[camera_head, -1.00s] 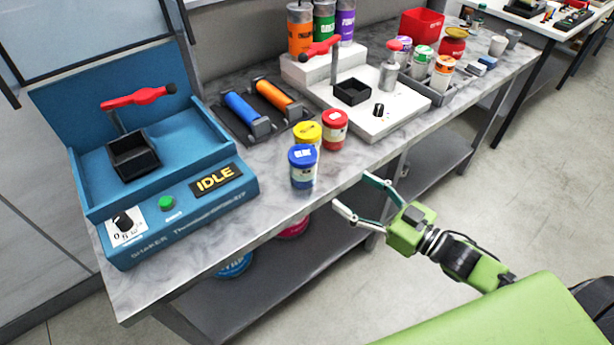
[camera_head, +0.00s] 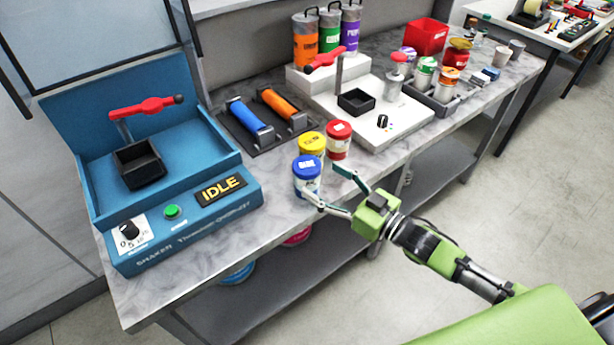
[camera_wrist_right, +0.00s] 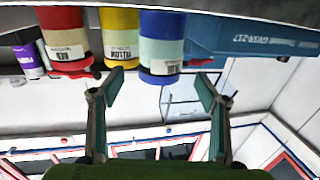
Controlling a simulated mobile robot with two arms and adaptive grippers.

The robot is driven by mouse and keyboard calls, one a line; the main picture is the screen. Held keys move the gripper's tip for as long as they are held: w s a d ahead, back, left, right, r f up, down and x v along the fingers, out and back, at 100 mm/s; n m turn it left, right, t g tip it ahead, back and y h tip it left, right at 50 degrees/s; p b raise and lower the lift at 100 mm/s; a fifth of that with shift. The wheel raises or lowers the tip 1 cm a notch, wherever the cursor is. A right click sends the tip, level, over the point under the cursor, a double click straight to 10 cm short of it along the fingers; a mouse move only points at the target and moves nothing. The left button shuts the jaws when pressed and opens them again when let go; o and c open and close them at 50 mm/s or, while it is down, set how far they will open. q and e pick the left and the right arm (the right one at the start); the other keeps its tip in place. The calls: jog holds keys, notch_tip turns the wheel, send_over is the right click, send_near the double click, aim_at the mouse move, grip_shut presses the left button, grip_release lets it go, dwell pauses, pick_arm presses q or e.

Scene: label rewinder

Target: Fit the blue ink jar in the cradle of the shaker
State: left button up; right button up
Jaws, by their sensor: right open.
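The blue ink jar (camera_head: 307,177) stands upright on the marble bench, right of the shaker. It also shows in the right wrist view (camera_wrist_right: 161,45), beyond the fingertips. The blue shaker (camera_head: 196,150) sits at the bench's left end, its display reading IDLE. Its black cradle (camera_head: 139,166) is an empty square cup, with a red-handled clamp (camera_head: 146,107) raised above it. My right gripper (camera_head: 320,187) is open and empty, at the bench's front edge, with its fingers pointing at the blue jar; it also shows in the wrist view (camera_wrist_right: 158,84). My left gripper is not in view.
A yellow jar (camera_head: 312,146) and a red jar (camera_head: 338,139) stand close behind the blue one. A tray with blue and orange rollers (camera_head: 265,117) lies behind them. A white machine (camera_head: 368,106) stands to the right. Bare marble lies between shaker and blue jar.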

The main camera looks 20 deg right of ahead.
aim_at(318, 175)
jog(key=x, duration=0.1)
jog(key=p+x, duration=0.1)
jog(key=x, duration=0.2)
jog(key=shift+w+r+p, duration=0.15)
jog(key=shift+r+p, duration=0.15)
jog(key=shift+p, duration=0.05)
jog(key=shift+w+a+f, duration=0.1)
jog(key=shift+w+a, duration=0.1)
jog(key=shift+w, duration=0.1)
jog(key=c, duration=1.6)
jog(key=shift+c, duration=0.2)
